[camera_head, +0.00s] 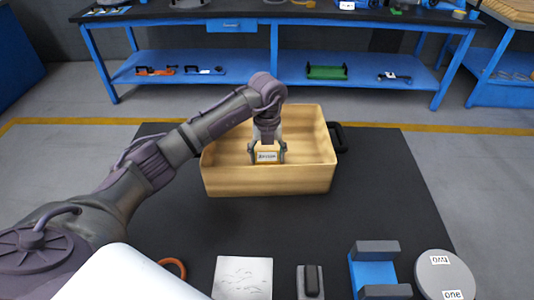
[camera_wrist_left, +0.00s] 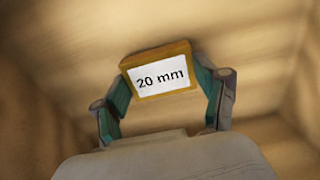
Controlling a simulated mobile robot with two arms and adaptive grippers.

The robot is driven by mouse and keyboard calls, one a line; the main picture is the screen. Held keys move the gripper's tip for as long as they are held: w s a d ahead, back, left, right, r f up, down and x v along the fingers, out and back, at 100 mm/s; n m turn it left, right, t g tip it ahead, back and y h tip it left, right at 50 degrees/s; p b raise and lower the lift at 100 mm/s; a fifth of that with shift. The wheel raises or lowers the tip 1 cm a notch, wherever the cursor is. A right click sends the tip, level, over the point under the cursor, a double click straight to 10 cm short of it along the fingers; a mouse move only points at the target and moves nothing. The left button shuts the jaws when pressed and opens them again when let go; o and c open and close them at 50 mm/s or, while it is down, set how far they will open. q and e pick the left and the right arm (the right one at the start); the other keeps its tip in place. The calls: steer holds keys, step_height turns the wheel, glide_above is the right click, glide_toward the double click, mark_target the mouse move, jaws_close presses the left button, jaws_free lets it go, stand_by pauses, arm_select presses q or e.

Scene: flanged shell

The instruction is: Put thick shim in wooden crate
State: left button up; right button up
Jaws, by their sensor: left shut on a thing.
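The wooden crate (camera_head: 268,180) stands on the dark table top, open side up. My left arm comes in from the left, and my left gripper (camera_head: 267,155) points down inside the crate. It is shut on the thick shim (camera_head: 267,158), a small tan block with a white label. In the left wrist view the shim (camera_wrist_left: 158,52) sits between the gripper's two fingers (camera_wrist_left: 163,88), and its label reads "20 mm". Crate wood surrounds it there. I cannot tell whether the shim touches the crate floor. My right gripper is not in view.
Along the table's near edge are a white plate (camera_head: 243,277), a dark block (camera_head: 310,281), a blue and grey bracket (camera_head: 375,270) and a grey disc (camera_head: 446,274). A black handle-like part (camera_head: 338,136) is beside the crate. Bare table (camera_head: 390,190) lies to the right.

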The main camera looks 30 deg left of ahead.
mark_target(267, 157)
arm_select(q)
steer(key=o, duration=1.3)
steer(key=shift+f, duration=0.1)
step_height(267, 157, up, 12)
steer(key=shift+r, duration=0.2)
